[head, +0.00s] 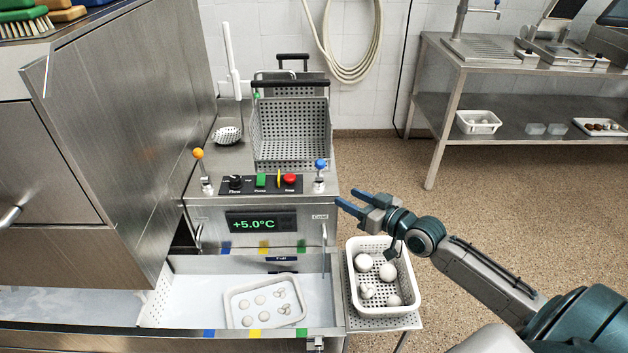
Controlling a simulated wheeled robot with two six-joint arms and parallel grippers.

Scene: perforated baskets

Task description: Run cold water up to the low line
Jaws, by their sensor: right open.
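The steel machine has a front panel with an orange-knobbed lever (198,155) at left and a blue-knobbed lever (320,165) at right. A "Cold" label (320,217) sits below the blue lever. The display (261,223) reads +5.0°C. Below is an open basin (154,306) with a pale floor; I cannot tell its water level. A dark "Full" plate (283,259) is on its back wall. Blue, yellow and green marks show on the wall and front rim. My right gripper (346,200) is open and empty, right of and below the blue lever, apart from it. My left gripper is out of view.
A white tray (232,311) with several white balls lies in the basin. A white perforated basket (352,277) with white balls stands on a side shelf under my right gripper. A steel perforated basket (290,128) and a skimmer (228,135) are behind the panel. A red button (289,179) is nearby.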

